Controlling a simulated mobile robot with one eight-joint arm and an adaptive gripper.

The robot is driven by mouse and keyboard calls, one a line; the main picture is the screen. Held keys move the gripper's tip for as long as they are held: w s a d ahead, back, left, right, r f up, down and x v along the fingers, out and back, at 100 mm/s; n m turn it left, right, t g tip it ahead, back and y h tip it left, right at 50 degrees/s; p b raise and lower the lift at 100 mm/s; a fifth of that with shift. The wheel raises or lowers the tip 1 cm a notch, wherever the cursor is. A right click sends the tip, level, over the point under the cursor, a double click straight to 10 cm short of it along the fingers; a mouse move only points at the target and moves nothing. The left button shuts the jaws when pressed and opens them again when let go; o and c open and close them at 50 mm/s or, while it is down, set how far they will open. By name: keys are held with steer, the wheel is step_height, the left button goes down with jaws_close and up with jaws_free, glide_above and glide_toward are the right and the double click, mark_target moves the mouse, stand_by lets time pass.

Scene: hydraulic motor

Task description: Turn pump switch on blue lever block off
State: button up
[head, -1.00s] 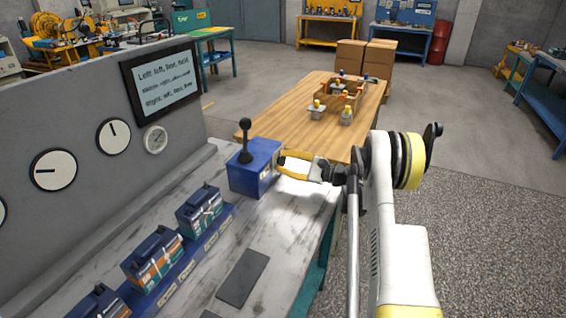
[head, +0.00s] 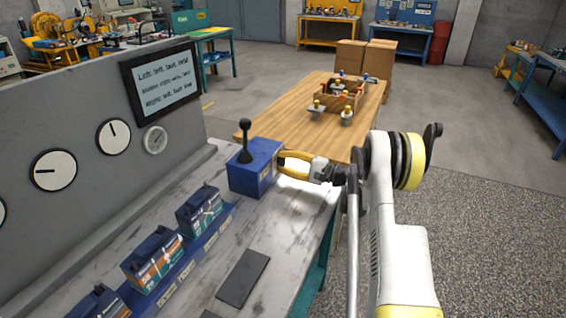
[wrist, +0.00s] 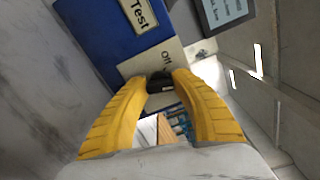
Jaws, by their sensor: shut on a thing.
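The blue lever block (head: 247,176) stands at the far right end of the workbench, with an upright black lever (head: 245,142) on top. My gripper (head: 281,164) is at the block's right side, its yellow fingers reaching to that face. In the wrist view, the block's blue surface (wrist: 92,32) carries a "Test" label and a pale plate reading "Off". The fingertips close around a small black switch knob (wrist: 160,83) beside the "Off" mark. The knob is partly covered by the fingers, and its exact angle is hard to tell. In the head view the switch is hidden.
Several blue-topped units (head: 200,210) sit in a row on the bench. A grey panel (head: 90,110) with dials and a text screen (head: 165,82) rises behind. A wooden table (head: 285,113) with a parts tray stands beyond the block. Open floor lies right.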

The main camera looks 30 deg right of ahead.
steer(key=n, duration=0.6)
steer(key=shift+n, duration=0.3)
steer(key=n, duration=0.5)
steer(key=shift+n, duration=0.3)
steer(key=o, duration=1.2)
steer(key=v, duration=1.2)
